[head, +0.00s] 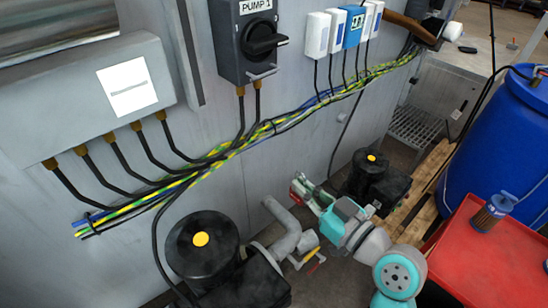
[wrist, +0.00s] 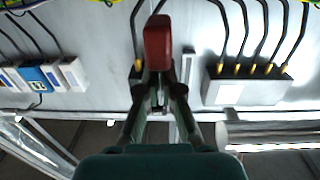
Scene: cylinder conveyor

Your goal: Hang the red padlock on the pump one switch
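The pump one switch (head: 250,42) is a dark grey box on the panel wall, with a black rotary handle and a "PUMP 1" label. A hasp-like metal piece (head: 262,75) sticks out below the handle. My gripper (head: 306,192) is low in front of the wall, below and right of the switch, and apart from it. The red padlock (wrist: 158,42) shows at the fingertips of my gripper (wrist: 160,88) in the wrist view. The fingers close on it; its shackle is hard to make out. The padlock and fingers hide much of the switch there.
Cables (head: 270,125) run along the wall below the switch. Small white and blue boxes (head: 352,27) hang to its right, and a grey junction box (head: 90,95) to its left. Black pumps (head: 203,255) stand below. A red tray (head: 465,275) and blue barrel (head: 495,130) are at right.

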